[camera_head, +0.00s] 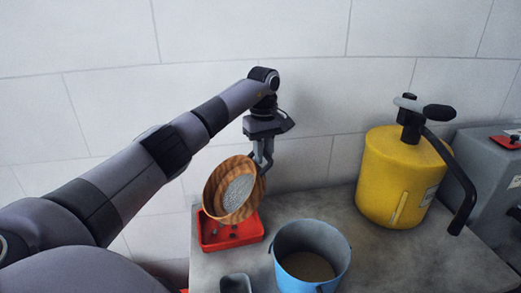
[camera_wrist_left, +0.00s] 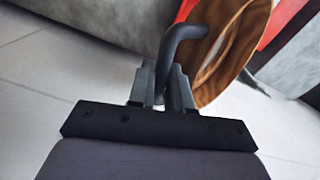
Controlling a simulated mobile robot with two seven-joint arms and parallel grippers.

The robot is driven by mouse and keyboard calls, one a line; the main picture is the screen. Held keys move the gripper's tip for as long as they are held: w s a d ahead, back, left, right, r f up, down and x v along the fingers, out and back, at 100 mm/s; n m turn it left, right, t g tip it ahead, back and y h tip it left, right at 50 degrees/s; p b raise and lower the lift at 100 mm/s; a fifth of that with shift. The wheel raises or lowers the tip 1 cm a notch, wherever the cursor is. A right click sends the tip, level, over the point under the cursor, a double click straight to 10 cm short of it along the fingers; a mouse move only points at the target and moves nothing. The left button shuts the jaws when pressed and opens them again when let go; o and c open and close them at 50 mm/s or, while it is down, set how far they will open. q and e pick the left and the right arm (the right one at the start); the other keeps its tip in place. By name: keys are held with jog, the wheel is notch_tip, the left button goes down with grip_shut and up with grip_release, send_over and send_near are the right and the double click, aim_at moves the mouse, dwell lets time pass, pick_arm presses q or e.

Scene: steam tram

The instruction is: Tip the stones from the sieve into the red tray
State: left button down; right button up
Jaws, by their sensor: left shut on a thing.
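The sieve (camera_head: 238,192) has a round wooden rim and a pale mesh. It is tilted steeply, nearly on edge, above the red tray (camera_head: 229,240). A few dark stones (camera_head: 232,234) lie in the tray. My left gripper (camera_head: 262,164) is shut on the sieve's dark handle. In the left wrist view the gripper (camera_wrist_left: 163,90) holds this bent dark handle (camera_wrist_left: 183,42), with the wooden rim (camera_wrist_left: 235,55) beyond it. I see no stones on the visible mesh. My right gripper is not in view.
A blue bucket (camera_head: 342,262) with sandy contents stands right of the tray. A small grey container (camera_head: 236,284) is at the front edge. A yellow pump sprayer (camera_head: 392,180) with a black hose stands at right, beside a grey box (camera_head: 485,165). A tiled wall is behind.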

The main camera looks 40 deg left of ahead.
pick_arm(q)
jog(key=shift+w+d+f+g+y, duration=0.25)
jog(key=shift+w+f+g+y, duration=0.25)
jog(key=shift+g, duration=0.3)
jog(key=shift+f, duration=0.1)
dwell(0.4)
